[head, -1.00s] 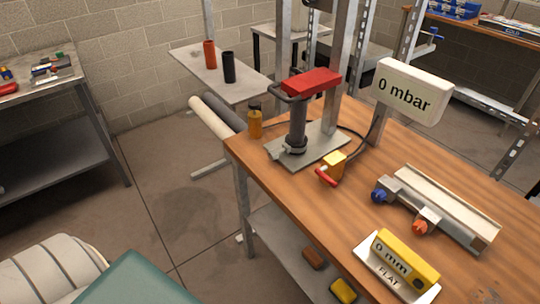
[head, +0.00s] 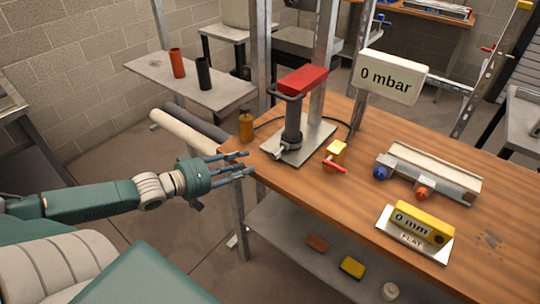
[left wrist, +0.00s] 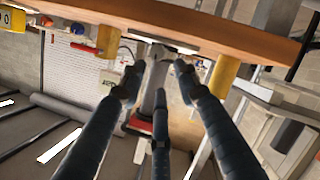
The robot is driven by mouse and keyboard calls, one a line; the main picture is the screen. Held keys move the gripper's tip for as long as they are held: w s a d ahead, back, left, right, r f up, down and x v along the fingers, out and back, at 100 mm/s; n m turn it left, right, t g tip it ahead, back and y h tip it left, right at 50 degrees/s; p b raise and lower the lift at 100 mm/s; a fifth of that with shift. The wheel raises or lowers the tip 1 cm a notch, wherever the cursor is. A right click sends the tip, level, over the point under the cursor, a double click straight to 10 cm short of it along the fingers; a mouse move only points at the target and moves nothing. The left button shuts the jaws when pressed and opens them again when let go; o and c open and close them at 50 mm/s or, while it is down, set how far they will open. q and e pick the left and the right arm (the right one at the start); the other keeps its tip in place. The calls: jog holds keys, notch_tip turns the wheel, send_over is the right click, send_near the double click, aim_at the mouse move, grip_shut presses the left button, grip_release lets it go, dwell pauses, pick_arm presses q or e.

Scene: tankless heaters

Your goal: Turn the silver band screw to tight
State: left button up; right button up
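A dark upright pipe (head: 292,122) with a red block (head: 302,80) on top stands on a grey plate (head: 315,148) on the wooden bench. The silver band screw (head: 280,152) shows as a small light part low on the pipe's front left; its tightness cannot be read. My left gripper (head: 246,163) is open and empty at the bench's left edge, apart from and left of the screw. In the left wrist view its fingers (left wrist: 158,78) are spread, with the pipe's silvery lower part ahead between them. My right gripper is not in view.
An amber cylinder (head: 246,127) stands near the bench corner, behind my left fingers. A yellow valve with a red lever (head: 335,154) is right of the plate. A "0 mbar" display (head: 390,77) and a "0 mm" yellow gauge (head: 424,222) are farther right. Front bench surface is mostly clear.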

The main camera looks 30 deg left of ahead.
aim_at(272, 155)
pick_arm(q)
jog(key=b+x, duration=0.1)
jog(key=x, duration=0.3)
jog(key=b+x, duration=0.2)
jog(key=x, duration=0.2)
jog(key=shift+w+d+r, duration=0.15)
jog(key=shift+w+d, duration=0.1)
jog(key=shift+w, duration=0.05)
jog(key=shift+x, duration=0.75)
jog(key=shift+w+d+f, duration=0.15)
jog(key=shift+w+f, duration=0.05)
jog(key=shift+w, duration=0.2)
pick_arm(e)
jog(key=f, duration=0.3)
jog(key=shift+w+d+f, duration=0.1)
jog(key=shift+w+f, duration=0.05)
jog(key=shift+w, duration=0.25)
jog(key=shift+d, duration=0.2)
pick_arm(q)
grip_shut()
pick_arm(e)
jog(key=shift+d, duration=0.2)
